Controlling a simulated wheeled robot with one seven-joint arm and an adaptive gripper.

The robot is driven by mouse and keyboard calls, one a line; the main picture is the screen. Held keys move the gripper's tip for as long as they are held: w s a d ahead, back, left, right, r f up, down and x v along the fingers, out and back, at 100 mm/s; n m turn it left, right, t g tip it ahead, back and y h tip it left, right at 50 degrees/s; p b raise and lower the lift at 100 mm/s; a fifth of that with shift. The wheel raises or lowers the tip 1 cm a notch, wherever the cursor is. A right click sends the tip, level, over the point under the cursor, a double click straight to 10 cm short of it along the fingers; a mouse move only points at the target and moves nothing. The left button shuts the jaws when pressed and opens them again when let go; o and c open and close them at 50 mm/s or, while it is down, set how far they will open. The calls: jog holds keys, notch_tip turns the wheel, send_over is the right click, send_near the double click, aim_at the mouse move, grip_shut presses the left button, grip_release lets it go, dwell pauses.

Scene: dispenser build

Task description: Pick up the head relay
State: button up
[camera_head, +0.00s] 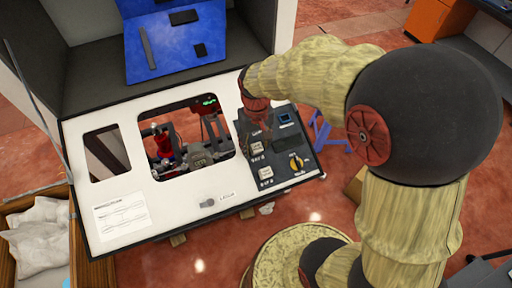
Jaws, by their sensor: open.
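I cannot pick out a head relay for certain. My arm reaches left over a white machine panel (185,205), and my small reddish gripper (260,122) hangs over the black control plate (288,166) on its right side. The gripper's fingers are small and dark here, and I see nothing held. Through the panel's large window (148,112) shows a mechanism with rods, a red part (165,147) and a dark unit with a green light (208,101).
A blue board (165,62) with dark flat pieces stands behind the panel. A wooden crate (27,195) with pale sacks is at the left. A blue stand (322,130) and an orange cabinet (436,20) are at the right. Red floor shows in front.

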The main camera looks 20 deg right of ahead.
jog(key=c, duration=1.1)
jog(key=shift+c, duration=0.4)
jog(key=shift+r, duration=0.1)
jog(key=shift+w+r, duration=0.1)
jog(key=shift+r, duration=0.45)
jog(key=s+a+r+b, duration=0.1)
jog(key=s+r, duration=1)
jog(key=s, duration=0.3)
jog(key=shift+s+r+b, duration=0.15)
jog(key=shift+r+b, duration=0.2)
